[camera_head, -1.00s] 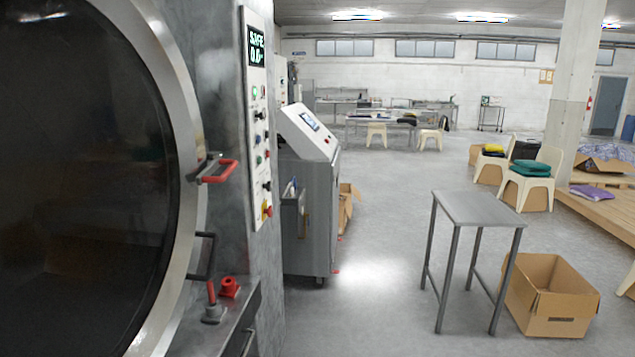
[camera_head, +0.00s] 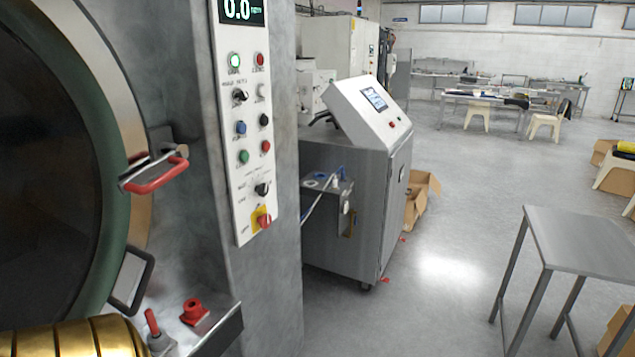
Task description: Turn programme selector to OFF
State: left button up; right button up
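A white control panel (camera_head: 243,150) is on the front of the big grey washer, left of centre. It bears a black rotary knob (camera_head: 240,96) in its upper part and another black rotary knob (camera_head: 262,189) lower down. The labels are too small to read, so I cannot tell which knob is the programme selector or where it points. A red rotary switch (camera_head: 264,219) on a yellow plate is at the panel's bottom. Neither gripper is in view.
The round door (camera_head: 45,170) with a red handle (camera_head: 155,172) is at left. A ledge below holds a red fitting (camera_head: 194,312). A grey console (camera_head: 360,190) stands right of the panel. A metal table (camera_head: 580,240) is at right, with open floor between.

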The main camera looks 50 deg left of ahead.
aim_at(263, 189)
jog(key=i+l+u, duration=0.1)
jog(key=i+u, duration=0.15)
jog(key=i, duration=0.3)
jog(key=i+l+u, duration=0.15)
jog(key=i+u, duration=0.15)
jog(key=i, duration=0.2)
